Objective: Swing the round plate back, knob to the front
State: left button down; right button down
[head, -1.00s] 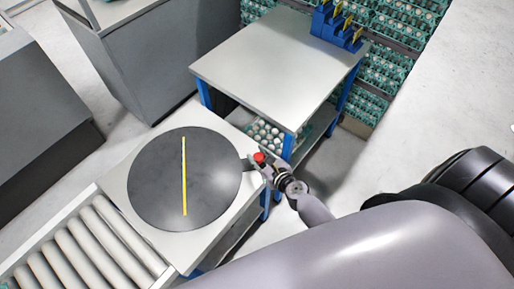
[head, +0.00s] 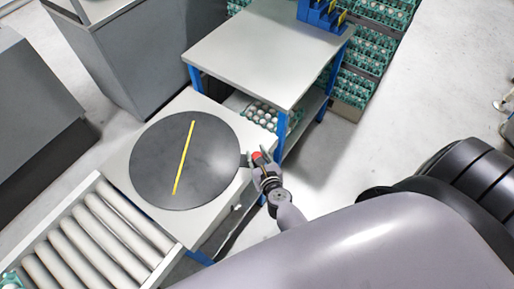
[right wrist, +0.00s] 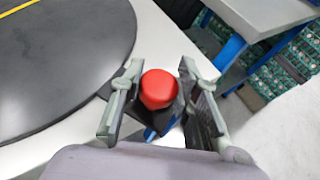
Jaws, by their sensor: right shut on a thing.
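The round plate (head: 214,165) is a dark grey disc with a yellow stripe, lying on a white-topped table (head: 211,107). The stripe runs from upper right to lower left in the head view. The plate's edge also shows in the right wrist view (right wrist: 75,75). The red knob (right wrist: 158,89) sits on a dark tab at the plate's right edge in the head view (head: 257,155). My right gripper (right wrist: 152,100) is at the knob, with a finger on each side of it, shut on it. My left gripper is not in view.
A roller conveyor (head: 96,240) joins the table at the lower left. A blue-legged table (head: 262,50) stands behind, with a tray of eggs (head: 262,115) under its top. Stacked egg trays (head: 375,50) stand beyond. Grey cabinets (head: 120,60) stand at the left.

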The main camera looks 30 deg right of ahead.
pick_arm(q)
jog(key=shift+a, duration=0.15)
pick_arm(e)
jog(key=c, duration=1.2)
grip_release()
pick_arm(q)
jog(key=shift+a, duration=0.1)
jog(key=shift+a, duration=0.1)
